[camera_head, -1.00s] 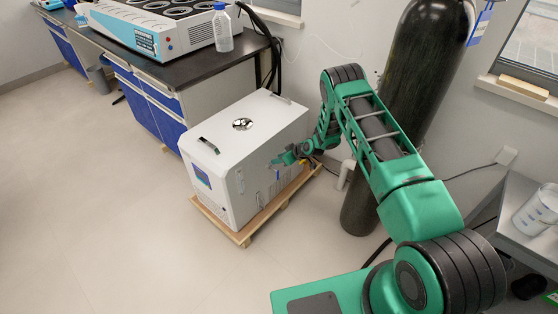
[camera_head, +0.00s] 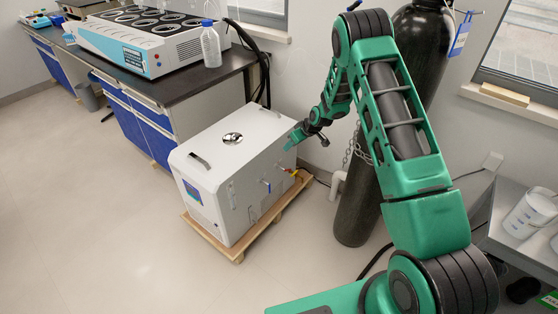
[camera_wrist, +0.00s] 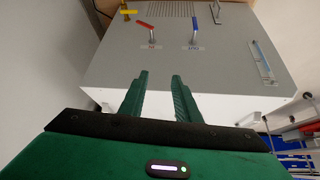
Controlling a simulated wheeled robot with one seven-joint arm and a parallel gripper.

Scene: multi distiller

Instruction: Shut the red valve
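The red valve (camera_wrist: 146,25) is a small red lever on the side panel of the white box-shaped machine (camera_head: 207,146). In the wrist view its lever lies slanted, beside an upright blue lever (camera_wrist: 194,27).
A yellow fitting (camera_wrist: 128,12) is close to the red valve. The machine stands on a wooden pallet (camera_head: 236,252). A dark gas cylinder (camera_head: 354,210) stands to the right, behind my arm. A bench (camera_head: 178,82) is behind the machine. The floor in front is clear.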

